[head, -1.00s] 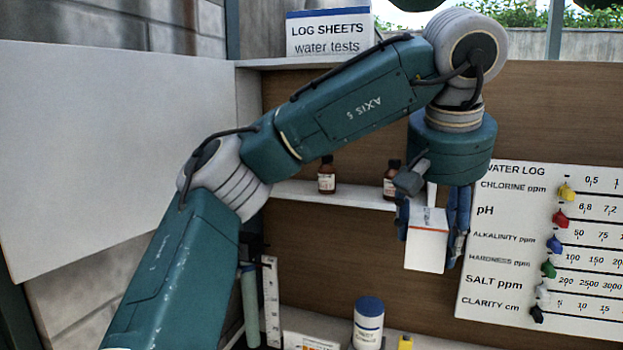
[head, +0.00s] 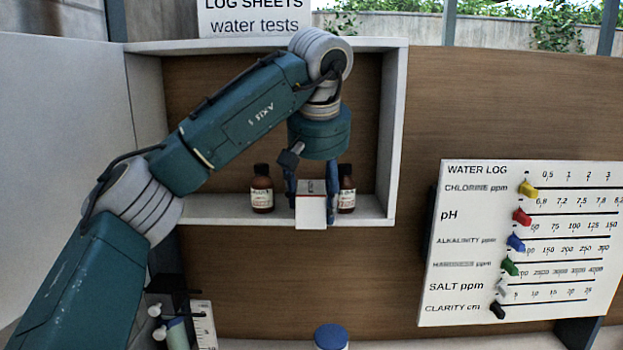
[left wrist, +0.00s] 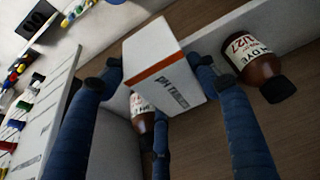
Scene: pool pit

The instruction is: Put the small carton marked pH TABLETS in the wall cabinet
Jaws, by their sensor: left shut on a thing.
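The small white carton (head: 311,209) has an orange stripe and is held by my left gripper (head: 312,196) at the front edge of the wall cabinet's (head: 240,216) lower board, between two brown bottles. In the left wrist view, the carton (left wrist: 155,55) shows the print pH TABLETS, and the blue fingers of the left gripper (left wrist: 155,85) close on its sides. I cannot tell whether the carton touches the board. The cabinet is open at the front, with a white door panel (head: 60,130) swung out to the left. My right gripper is not in view.
One brown bottle (head: 262,190) stands left of the carton and another (head: 346,190) right of it, both close. A WATER LOG board (head: 530,240) with coloured sliders hangs to the right. A blue-lidded tub (head: 331,338) stands below.

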